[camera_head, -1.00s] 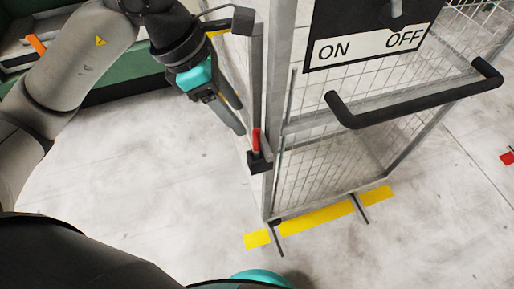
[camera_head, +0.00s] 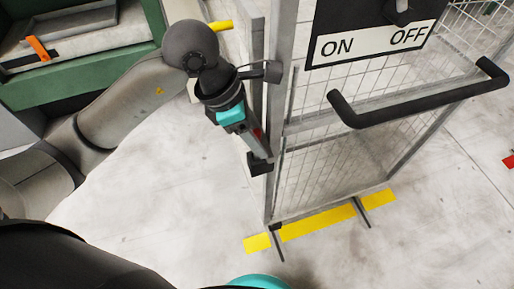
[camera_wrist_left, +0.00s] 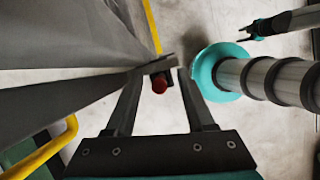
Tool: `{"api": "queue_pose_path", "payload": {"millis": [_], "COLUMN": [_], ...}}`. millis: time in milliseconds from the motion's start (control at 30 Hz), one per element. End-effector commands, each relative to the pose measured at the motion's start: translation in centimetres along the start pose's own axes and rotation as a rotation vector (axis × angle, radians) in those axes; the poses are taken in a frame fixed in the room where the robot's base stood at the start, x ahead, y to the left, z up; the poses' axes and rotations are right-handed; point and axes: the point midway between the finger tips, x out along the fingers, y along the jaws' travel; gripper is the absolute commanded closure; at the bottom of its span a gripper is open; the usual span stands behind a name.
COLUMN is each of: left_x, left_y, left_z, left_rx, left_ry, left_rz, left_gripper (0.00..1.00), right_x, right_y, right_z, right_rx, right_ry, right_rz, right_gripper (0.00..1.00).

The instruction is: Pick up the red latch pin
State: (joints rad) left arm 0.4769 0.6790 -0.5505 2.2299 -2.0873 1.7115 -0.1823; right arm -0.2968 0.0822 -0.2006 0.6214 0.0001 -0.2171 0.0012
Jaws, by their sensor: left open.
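The red latch pin (camera_head: 258,133) stands in a black holder (camera_head: 260,165) on the cage door's upright post. In the head view my left gripper (camera_head: 254,147) is in front of it and hides most of it. In the left wrist view the pin's round red top (camera_wrist_left: 159,84) lies between the two parted fingers of my left gripper (camera_wrist_left: 160,72). The fingers are open, and I cannot tell whether either touches the pin. My right gripper (camera_wrist_left: 246,33) shows small at the upper right of the wrist view, away from the pin, with its fingers apart.
The wire-mesh cage door (camera_head: 335,165) has a black handle (camera_head: 420,105) and an ON/OFF sign (camera_head: 370,42). A green machine (camera_head: 90,60) stands at upper left. Yellow tape (camera_head: 320,220) marks the floor. Open floor lies left of the post.

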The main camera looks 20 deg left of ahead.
Motion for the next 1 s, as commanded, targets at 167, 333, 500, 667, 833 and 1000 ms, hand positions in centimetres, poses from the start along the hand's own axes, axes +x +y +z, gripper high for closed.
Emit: {"api": "queue_pose_path", "payload": {"millis": [167,333,500,667,833,1000], "left_x": [-0.04,-0.06,-0.06,-0.07,-0.07,-0.10], "left_y": [0.02,0.02,0.02,0.03,0.03,0.04], "left_z": [-0.01,-0.01,-0.01,-0.01,-0.01,0.02], "left_rx": [0.000,0.000,0.000,0.000,0.000,0.000], "left_ry": [0.000,0.000,0.000,0.000,0.000,-0.001], "left_rz": [0.000,0.001,0.001,0.001,0.001,0.002], "left_gripper": [0.62,0.81,1.00,1.00,1.00,1.00], "right_x": [-0.01,-0.01,-0.01,-0.01,-0.01,-0.01], "right_y": [0.25,0.40,0.42,0.43,0.43,0.42], "right_z": [-0.02,0.00,0.00,0.00,0.01,0.01], "right_rx": [-0.001,-0.001,-0.001,-0.001,0.000,0.000], "right_ry": [0.001,0.000,0.000,-0.001,-0.001,-0.002], "right_rz": [0.003,0.005,0.006,0.006,0.006,0.006], "right_gripper": [0.50,0.50,0.50,0.50,0.50,0.50]}}
